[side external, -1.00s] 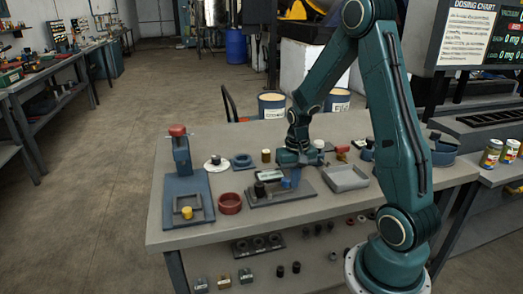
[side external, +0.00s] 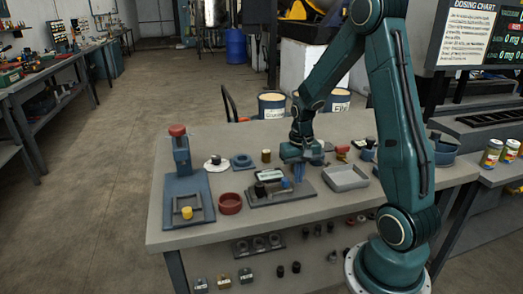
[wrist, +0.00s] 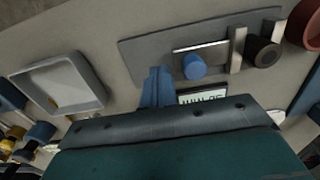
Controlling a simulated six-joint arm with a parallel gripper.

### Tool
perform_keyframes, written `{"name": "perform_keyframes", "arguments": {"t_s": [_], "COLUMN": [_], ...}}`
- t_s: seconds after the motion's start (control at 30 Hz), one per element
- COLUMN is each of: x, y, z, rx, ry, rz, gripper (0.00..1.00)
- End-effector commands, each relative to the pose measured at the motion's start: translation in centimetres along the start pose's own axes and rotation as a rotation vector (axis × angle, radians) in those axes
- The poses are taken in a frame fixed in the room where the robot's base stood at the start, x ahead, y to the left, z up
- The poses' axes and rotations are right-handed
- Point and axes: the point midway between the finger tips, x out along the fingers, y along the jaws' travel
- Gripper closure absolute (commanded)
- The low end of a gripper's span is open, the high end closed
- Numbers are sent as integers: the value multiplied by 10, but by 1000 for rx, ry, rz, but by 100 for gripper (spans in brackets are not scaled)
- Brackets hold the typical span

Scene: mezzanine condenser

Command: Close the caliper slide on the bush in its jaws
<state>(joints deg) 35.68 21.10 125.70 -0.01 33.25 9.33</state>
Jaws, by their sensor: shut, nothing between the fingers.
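The caliper lies on a dark grey base plate (side external: 262,199) (wrist: 145,50) on the bench. Its slide carries a blue knob (wrist: 193,67), which also shows in the side view (side external: 285,183). The dark bush (wrist: 262,50) (side external: 260,189) stands at the pale jaws (wrist: 237,48); I cannot tell whether both jaws touch it. The caliper's display (wrist: 203,97) is partly hidden by my gripper body. My gripper (wrist: 157,88) (side external: 299,173) is shut and empty, its blue fingers beside the knob on the side away from the bush, with a small gap.
A grey tray (wrist: 62,68) (side external: 347,187) sits beside the plate. A red bowl (side external: 230,204) and a blue press stand (side external: 182,160) are on the other side. Small parts, including a brass cylinder (side external: 266,155), stand behind the caliper.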

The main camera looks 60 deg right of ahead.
Motion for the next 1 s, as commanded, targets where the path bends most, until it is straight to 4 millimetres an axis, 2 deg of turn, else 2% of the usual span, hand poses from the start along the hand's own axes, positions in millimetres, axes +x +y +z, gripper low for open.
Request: {"name": "perform_keyframes", "arguments": {"t_s": [1.0], "x": [-54], "y": [0], "z": [0], "rx": [0], "ry": [2], "rz": [0], "gripper": [100]}}
